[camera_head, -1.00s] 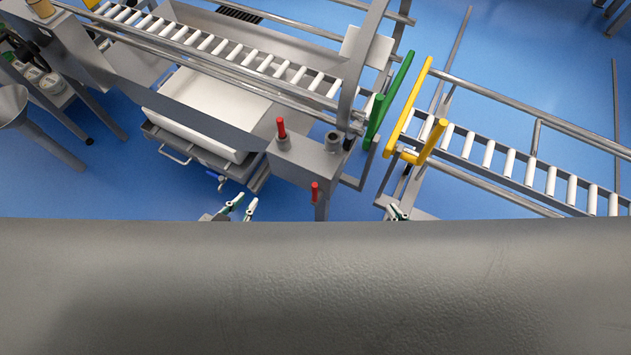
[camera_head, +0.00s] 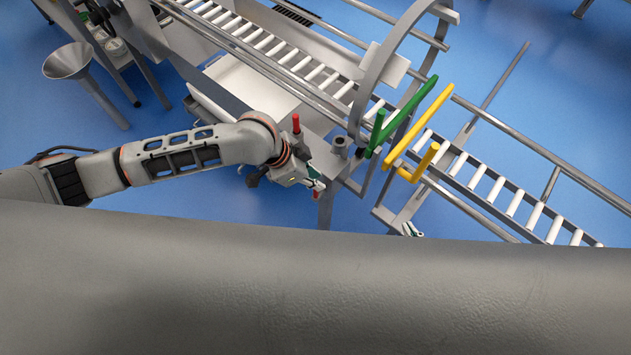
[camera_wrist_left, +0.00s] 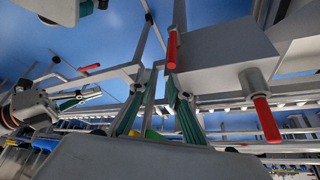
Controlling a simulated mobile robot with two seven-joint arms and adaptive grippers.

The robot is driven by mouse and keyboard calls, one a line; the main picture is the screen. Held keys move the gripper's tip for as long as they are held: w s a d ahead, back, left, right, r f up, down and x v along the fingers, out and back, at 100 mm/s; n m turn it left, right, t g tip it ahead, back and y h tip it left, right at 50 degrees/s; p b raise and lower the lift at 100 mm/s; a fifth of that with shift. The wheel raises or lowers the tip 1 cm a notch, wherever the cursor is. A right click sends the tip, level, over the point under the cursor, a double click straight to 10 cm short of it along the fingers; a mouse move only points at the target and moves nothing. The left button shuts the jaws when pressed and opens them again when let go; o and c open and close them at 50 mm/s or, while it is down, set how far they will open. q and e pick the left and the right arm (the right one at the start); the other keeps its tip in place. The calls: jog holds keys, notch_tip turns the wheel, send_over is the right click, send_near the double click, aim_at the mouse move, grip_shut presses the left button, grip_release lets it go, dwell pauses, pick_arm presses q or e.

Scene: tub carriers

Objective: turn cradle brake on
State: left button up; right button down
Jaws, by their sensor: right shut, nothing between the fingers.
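Two red-handled levers sit at the grey post box beside the roller conveyor; which one is the cradle brake I cannot tell. One red handle (camera_head: 296,124) stands upright on top of the box. The other is mostly hidden by my left gripper (camera_head: 316,180) in the head view. In the left wrist view, one red handle (camera_wrist_left: 172,50) is just beyond the fingertips and another red handle (camera_wrist_left: 265,118) is further right. My left gripper (camera_wrist_left: 156,88) is open, its green-padded fingers apart with nothing between them. My right gripper (camera_head: 412,230) shows only its tips, shut and empty, at lower right.
A curved grey hoop (camera_head: 370,75) rises over the conveyor (camera_head: 290,55). Green (camera_head: 405,110) and yellow (camera_head: 420,125) bars stand at the gap to the second roller conveyor (camera_head: 500,195). A funnel (camera_head: 68,62) stands at left. Blue floor is open in front of the post.

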pick_arm(q)
jog(key=shift+y, duration=0.4)
jog(key=f, duration=0.2)
jog(key=w+f, duration=0.1)
jog(key=f, duration=0.4)
jog(key=shift+w+d+f, duration=0.1)
jog(key=shift+w+f, duration=0.05)
jog(key=shift+w, duration=0.2)
grip_shut()
